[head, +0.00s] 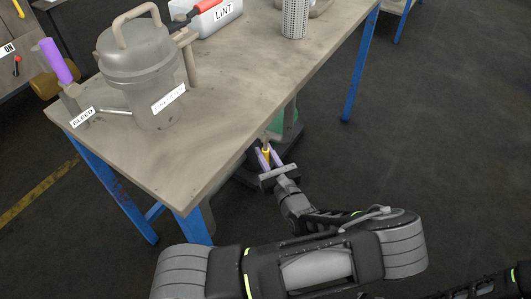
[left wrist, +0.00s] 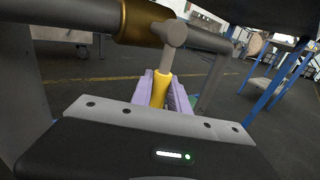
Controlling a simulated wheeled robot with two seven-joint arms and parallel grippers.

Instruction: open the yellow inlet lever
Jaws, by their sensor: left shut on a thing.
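The yellow inlet lever (left wrist: 160,91) is a yellow grip on a grey stem that joins a round grey hub in the left wrist view. It also shows as a small yellow piece below the table edge in the head view (head: 266,153). My left gripper (head: 268,160) is low beside the table, with its light purple fingers shut on the yellow grip, one on each side. The fingers also show in the left wrist view (left wrist: 162,84). The lever points down toward the gripper in the left wrist view. My right gripper is not in view.
A grey pipe with a brass collar (left wrist: 138,22) crosses just above the gripper. The table (head: 240,90) overhangs the lever, with blue legs (head: 361,65) nearby. A lidded grey pot (head: 140,75), a purple-handled bleed lever (head: 57,62) and a LINT box (head: 215,18) are on top. Open floor lies right.

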